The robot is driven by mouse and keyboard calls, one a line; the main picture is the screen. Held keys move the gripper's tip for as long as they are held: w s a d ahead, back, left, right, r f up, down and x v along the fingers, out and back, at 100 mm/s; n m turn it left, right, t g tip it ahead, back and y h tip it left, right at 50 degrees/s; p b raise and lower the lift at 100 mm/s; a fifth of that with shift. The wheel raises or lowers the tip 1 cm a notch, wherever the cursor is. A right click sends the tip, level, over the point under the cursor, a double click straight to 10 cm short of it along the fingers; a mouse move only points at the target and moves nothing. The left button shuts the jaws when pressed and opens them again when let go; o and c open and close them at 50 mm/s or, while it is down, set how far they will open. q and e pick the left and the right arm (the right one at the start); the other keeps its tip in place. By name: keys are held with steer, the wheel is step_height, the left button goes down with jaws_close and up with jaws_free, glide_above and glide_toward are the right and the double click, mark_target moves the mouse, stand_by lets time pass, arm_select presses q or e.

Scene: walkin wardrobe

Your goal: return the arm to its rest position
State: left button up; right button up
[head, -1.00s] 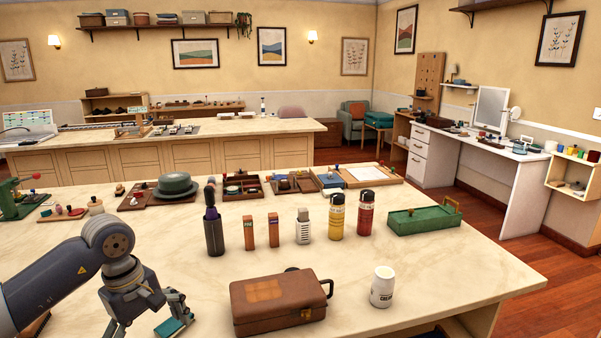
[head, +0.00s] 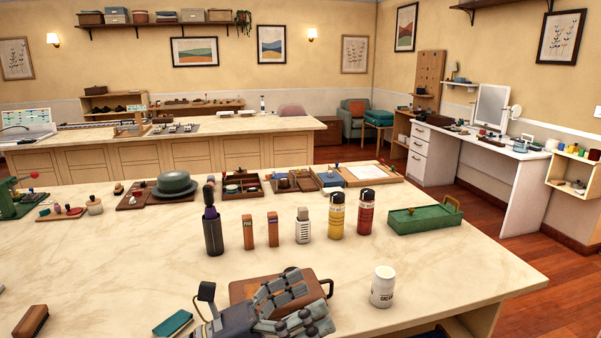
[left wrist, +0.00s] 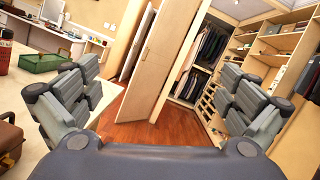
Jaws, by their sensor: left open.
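My left gripper (head: 308,306) is at the bottom of the head view, in front of the brown case (head: 243,289) and hiding much of it. Its fingers point right. In the left wrist view the left gripper (left wrist: 160,78) has its two fingers wide apart with nothing between them. Through the gap I see a door, wood floor and wardrobe shelves. My right gripper is not in view.
A white jar (head: 383,287) stands just right of the gripper. A brown brush (head: 31,321) lies at left. The table's middle left is clear.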

arm_select(q)
steer(key=w+a+f+n+t+y, duration=0.1)
steer(key=w+a+n+t+y, duration=0.2)
steer(key=a+n+t+y, duration=0.55)
steer(key=w+a+f+n+t+y, duration=0.2)
steer(key=a+n+t+y, duration=0.15)
steer(key=n, duration=1.05)
steer(key=s+a+f+n+g+y, duration=0.3)
steer(key=a+f+n+y, duration=0.15)
steer(key=f+n, duration=0.3)
steer(key=s+a+f+n+g+y, duration=0.25)
steer(key=a+f+n, duration=0.25)
steer(key=f+n, duration=0.3)
steer(key=s+f+n+g, duration=0.3)
steer(key=s+f+g, duration=0.2)
steer(key=s+f, duration=0.45)
steer(key=s+f+n+g, duration=0.3)
steer(key=s+f+g, duration=0.25)
steer(key=s, duration=0.65)
step_height(320, 180, down, 25)
steer(key=s+g+p, duration=0.1)
steer(key=s, duration=0.1)
steer(key=s+a+f, duration=0.1)
steer(key=s+f, duration=0.7)
steer(key=s+a+f+g, duration=0.1)
steer(key=s+a+f, duration=0.1)
steer(key=s+f, duration=0.6)
steer(key=shift+s+a+f+m+g+y+p, duration=0.15)
steer(key=shift+s+a+m+g+y+p, duration=0.1)
steer(key=shift+s+m+g+y+p, duration=0.15)
